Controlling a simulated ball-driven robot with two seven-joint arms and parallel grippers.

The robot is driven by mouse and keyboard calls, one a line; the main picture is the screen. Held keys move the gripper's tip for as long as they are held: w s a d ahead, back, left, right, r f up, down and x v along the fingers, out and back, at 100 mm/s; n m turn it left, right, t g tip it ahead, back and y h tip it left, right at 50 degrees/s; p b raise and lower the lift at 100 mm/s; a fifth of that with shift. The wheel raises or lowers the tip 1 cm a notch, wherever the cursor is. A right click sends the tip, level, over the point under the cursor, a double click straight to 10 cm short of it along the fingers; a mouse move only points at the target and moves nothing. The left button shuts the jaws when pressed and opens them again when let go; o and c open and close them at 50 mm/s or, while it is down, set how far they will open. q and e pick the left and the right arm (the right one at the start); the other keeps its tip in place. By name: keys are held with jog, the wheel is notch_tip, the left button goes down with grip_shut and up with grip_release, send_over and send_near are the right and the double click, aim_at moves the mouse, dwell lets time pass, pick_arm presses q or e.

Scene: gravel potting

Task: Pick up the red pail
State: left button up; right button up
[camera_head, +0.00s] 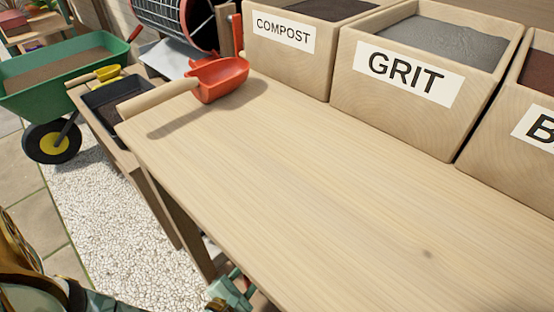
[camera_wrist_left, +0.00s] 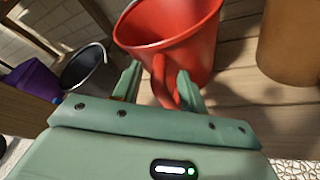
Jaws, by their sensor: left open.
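The red pail (camera_wrist_left: 185,40) shows in the left wrist view, straight ahead of my left gripper (camera_wrist_left: 158,72). It rests on a wooden slatted surface. Its red loop handle (camera_wrist_left: 162,85) faces me and lies between my two fingers. The fingers are apart, and I cannot tell whether either touches the handle. The pail is not visible in the head view. A pale green part of mine (camera_head: 232,292) shows at the lower edge of the bench there. My right gripper is in neither view.
A tan pot (camera_wrist_left: 290,45) stands right of the pail, a dark bucket (camera_wrist_left: 85,72) and purple container (camera_wrist_left: 32,80) left. The bench (camera_head: 290,180) holds a red scoop (camera_head: 218,78), a compost bin (camera_head: 283,60) and a grit bin (camera_head: 400,100). A green wheelbarrow (camera_head: 40,100) stands left.

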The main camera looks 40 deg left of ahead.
pick_arm(q)
jog(key=shift+w+a+f, duration=0.1)
jog(key=shift+w+f, duration=0.1)
jog(key=shift+w, duration=0.15)
jog(key=shift+r, duration=0.1)
grip_shut()
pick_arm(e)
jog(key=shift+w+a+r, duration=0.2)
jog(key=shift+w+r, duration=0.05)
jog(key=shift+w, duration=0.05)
pick_arm(q)
jog(key=shift+r, duration=0.15)
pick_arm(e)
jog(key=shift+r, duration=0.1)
